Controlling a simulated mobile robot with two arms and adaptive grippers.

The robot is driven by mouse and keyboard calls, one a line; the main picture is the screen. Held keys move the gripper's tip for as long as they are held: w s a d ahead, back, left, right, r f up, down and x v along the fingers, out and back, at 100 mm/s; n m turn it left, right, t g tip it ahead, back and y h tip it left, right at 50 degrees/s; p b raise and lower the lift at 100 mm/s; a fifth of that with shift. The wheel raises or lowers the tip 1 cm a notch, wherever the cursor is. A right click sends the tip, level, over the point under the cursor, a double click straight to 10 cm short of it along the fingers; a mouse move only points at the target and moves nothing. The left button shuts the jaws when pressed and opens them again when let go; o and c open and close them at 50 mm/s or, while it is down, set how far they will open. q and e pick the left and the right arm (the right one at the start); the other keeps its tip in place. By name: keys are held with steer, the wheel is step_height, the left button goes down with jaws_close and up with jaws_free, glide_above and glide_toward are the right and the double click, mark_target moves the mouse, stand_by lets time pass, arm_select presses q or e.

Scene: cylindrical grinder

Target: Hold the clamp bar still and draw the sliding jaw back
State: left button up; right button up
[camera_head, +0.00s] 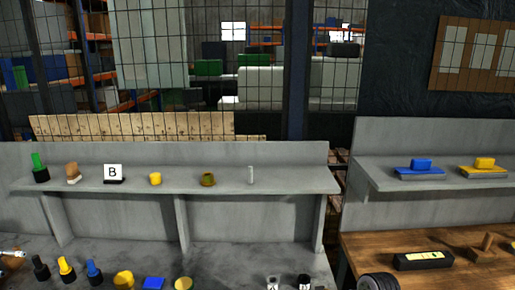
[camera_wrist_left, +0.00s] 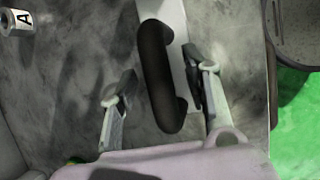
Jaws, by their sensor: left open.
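In the left wrist view a black, curved handle (camera_wrist_left: 158,75) is fixed to a pale flat bar (camera_wrist_left: 164,12) on the grey bench. I cannot tell whether this is the clamp bar or the sliding jaw. My left gripper (camera_wrist_left: 160,82) is open, one finger on each side of the handle. There is a clear gap on the left; the right finger is close to the handle, and I cannot tell whether it touches. No clamp or jaw can be made out there.
The grey bench shelf (camera_head: 225,178) holds small items, including a "B" sign (camera_head: 113,172) and a yellow cylinder (camera_head: 155,179). Several knobs stand below. A wooden table (camera_head: 382,247) is at right. The wrist view shows an "A" label (camera_wrist_left: 22,19) and green floor (camera_wrist_left: 300,125) beyond the bench.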

arm_select(q)
steer(key=v, duration=1.1)
steer(key=shift+r, duration=0.4)
steer(key=shift+s+a, duration=0.1)
